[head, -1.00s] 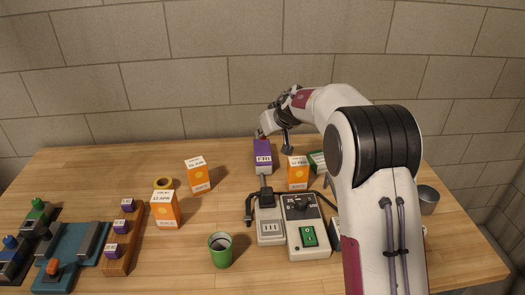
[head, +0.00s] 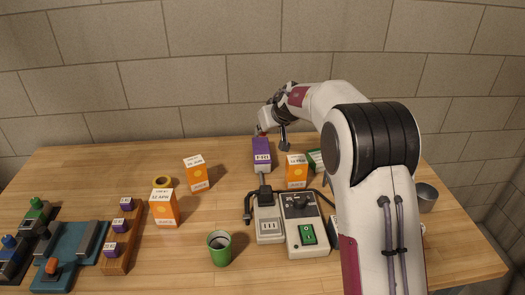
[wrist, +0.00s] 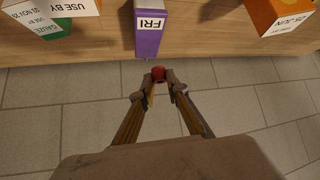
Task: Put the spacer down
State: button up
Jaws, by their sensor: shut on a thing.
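My gripper (wrist: 159,80) is shut on a small red piece, which I take to be the spacer (wrist: 159,73). Only part of the piece shows between the fingertips in the wrist view. In the head view, my gripper (head: 262,130) is at the back of the table, just behind the purple FRI box (head: 262,155). In the wrist view the purple box (wrist: 150,35) stands just beyond the fingertips. I cannot tell whether the red piece touches the box or any surface.
Orange cartons (head: 296,171) (head: 196,172) (head: 164,208) stand on the wooden table. A green cup (head: 219,248), a grey switch box (head: 306,228) and a wooden block with purple pieces (head: 120,252) are nearer. The brick wall (head: 200,90) is close behind the gripper.

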jog(key=shift+f, duration=2.95)
jog(key=shift+f, duration=0.1)
jog(key=shift+f, duration=1.75)
jog(key=shift+f, duration=0.15)
jog(key=o, duration=0.8)
jog(key=shift+c, duration=0.2)
jog(key=shift+r, duration=0.2)
jog(key=v, duration=1.2)
